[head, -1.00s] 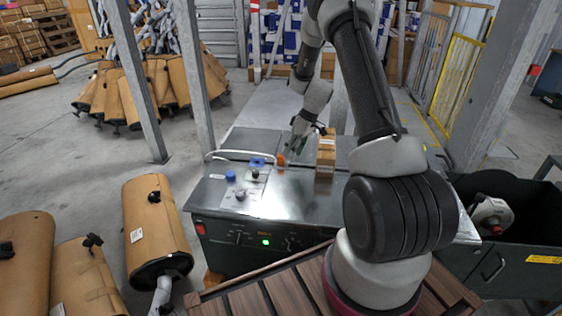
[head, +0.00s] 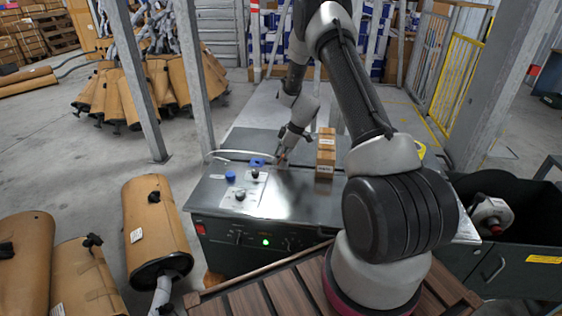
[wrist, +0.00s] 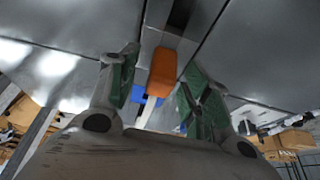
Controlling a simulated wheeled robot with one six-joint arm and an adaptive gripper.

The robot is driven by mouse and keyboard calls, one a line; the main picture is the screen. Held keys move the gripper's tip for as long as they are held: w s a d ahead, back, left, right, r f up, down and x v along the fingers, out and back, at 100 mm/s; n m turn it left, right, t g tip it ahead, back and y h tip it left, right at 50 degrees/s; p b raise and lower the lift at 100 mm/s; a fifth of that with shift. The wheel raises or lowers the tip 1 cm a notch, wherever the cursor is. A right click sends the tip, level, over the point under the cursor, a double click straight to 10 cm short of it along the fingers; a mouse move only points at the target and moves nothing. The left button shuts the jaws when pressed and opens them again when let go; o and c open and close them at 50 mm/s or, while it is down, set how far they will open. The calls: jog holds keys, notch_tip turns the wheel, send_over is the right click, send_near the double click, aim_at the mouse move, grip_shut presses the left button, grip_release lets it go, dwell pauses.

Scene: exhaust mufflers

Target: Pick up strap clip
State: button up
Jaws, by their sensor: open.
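An orange piece (wrist: 163,72), which looks like the strap clip, shows in the wrist view between the two green-lined fingers of my gripper (wrist: 160,60). The fingers stand apart, one on either side of it, with visible gaps, so the gripper is open. In the head view my gripper (head: 283,156) is low over the metal bench top (head: 290,205), and it mostly hides the orange piece. A blue part (wrist: 140,97) shows partly behind the orange piece in the wrist view.
A cardboard box stack (head: 326,155) stands close to the right of my gripper. To the left are a blue ring (head: 257,162), a blue knob (head: 230,176) and small dark knobs on pale plates.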

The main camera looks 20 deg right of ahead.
jog(key=c, duration=1)
